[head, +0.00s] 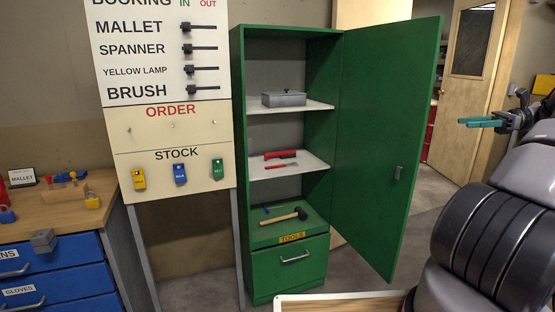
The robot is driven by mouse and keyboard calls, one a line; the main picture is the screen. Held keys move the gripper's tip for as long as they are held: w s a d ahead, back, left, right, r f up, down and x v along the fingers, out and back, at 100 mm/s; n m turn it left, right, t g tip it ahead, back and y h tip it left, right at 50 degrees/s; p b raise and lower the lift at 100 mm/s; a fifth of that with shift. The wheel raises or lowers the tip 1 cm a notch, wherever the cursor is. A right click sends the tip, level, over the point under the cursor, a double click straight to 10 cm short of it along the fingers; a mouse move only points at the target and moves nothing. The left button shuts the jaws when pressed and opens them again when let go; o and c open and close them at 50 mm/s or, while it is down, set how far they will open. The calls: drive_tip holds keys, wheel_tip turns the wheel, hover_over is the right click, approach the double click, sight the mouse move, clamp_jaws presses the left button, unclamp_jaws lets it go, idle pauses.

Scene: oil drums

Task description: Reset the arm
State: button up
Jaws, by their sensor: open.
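My arm comes in from the right side in the head view. My gripper (482,122) is at its end, with green fingers pointing left. The fingers are open and nothing shows between them. It is in the air to the right of the open green cabinet door (390,140), apart from it in the picture. No object touches it.
A blue-drawered bench (50,282) is at left, beside a booking board (160,60). A wooden door (460,100) is behind.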

drive_tip(key=s+a+r+n+g+h, duration=0.1)
drive_tip(key=s+a+r+n+h, duration=0.15)
drive_tip(key=a, duration=0.55)
drive_tip(key=s+a+r+n+g+h, duration=0.15)
drive_tip(key=a+h, duration=0.25)
drive_tip(key=a, duration=0.4)
drive_tip(key=s+a+r+n+g+h, duration=0.1)
drive_tip(key=a+r+n+h, duration=0.15)
drive_tip(key=a, duration=0.55)
drive_tip(key=s+a+r+n+t+h, duration=0.1)
drive_tip(key=s+a+n+t, duration=0.3)
drive_tip(key=s, duration=0.4)
drive_tip(key=s+a+r+n+t+h, duration=0.1)
drive_tip(key=s+a+n+t+h, duration=0.3)
drive_tip(key=s+a, duration=0.3)
drive_tip(key=shift+s+a+n, duration=0.2)
drive_tip(key=shift+s+n, duration=0.15)
drive_tip(key=shift+s, duration=0.7)
